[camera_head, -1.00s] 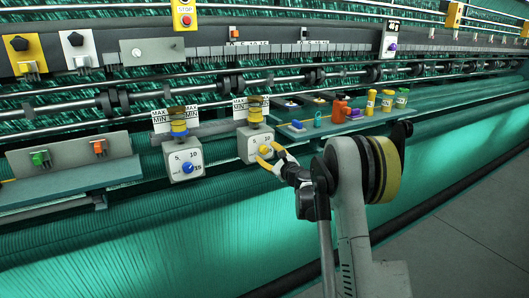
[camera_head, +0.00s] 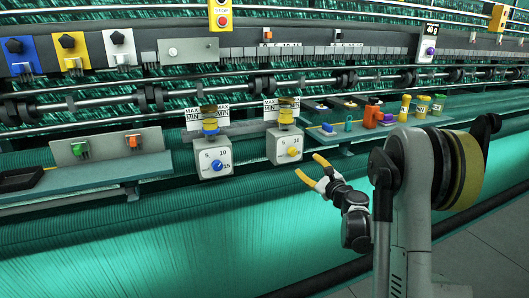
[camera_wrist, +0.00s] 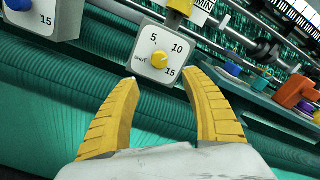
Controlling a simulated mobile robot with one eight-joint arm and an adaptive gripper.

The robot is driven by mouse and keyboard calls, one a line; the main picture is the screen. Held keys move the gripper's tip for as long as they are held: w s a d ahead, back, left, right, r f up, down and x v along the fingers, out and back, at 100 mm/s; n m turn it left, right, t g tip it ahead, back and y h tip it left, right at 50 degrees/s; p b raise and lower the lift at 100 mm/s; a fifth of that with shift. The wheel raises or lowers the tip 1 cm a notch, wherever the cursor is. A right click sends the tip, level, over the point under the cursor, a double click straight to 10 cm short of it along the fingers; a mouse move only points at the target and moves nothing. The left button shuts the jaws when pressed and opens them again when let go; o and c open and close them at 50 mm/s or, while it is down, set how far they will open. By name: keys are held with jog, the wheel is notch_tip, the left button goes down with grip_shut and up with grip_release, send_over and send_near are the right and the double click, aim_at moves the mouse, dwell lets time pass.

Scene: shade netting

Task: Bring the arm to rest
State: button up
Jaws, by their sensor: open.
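My gripper (camera_head: 310,168) is open and empty, with two yellow ribbed fingers. In the head view it hangs in the air in front of the machine, a little below and right of the dial box with the yellow knob (camera_head: 293,152). In the wrist view the open fingers (camera_wrist: 160,90) point toward that dial box, whose yellow knob (camera_wrist: 159,60) shows between and beyond the tips, apart from them. My arm is folded at the right of the head view.
A dial box with a blue knob (camera_head: 217,166) sits to the left. A shelf (camera_head: 350,132) with several small coloured items lies behind my arm. Switches and a stop button (camera_head: 222,20) line the rail above. Green netting (camera_head: 180,240) spreads below; the air before it is free.

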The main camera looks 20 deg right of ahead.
jog(key=s+a+r+n+g+y, duration=0.2)
jog(key=s+a+r+n+g, duration=0.1)
jog(key=s+a+n, duration=0.65)
jog(key=s+a+r+n+g+y, duration=0.2)
jog(key=s+a+r+n+g, duration=0.3)
jog(key=a, duration=0.8)
jog(key=s+a+f+n+g+h, duration=0.1)
jog(key=s+f+n, duration=0.2)
jog(key=s, duration=0.5)
jog(key=s+a+f+n+g+h, duration=0.1)
jog(key=s+f+n+h, duration=0.1)
jog(key=s+n, duration=0.4)
jog(key=s+a+f+n+g+h, duration=0.1)
jog(key=s+f+n, duration=0.3)
jog(key=s, duration=0.6)
jog(key=shift+s+f+n+h, duration=0.2)
jog(key=shift+n+h, duration=0.1)
jog(key=shift+n, duration=0.25)
jog(key=shift+w, duration=0.1)
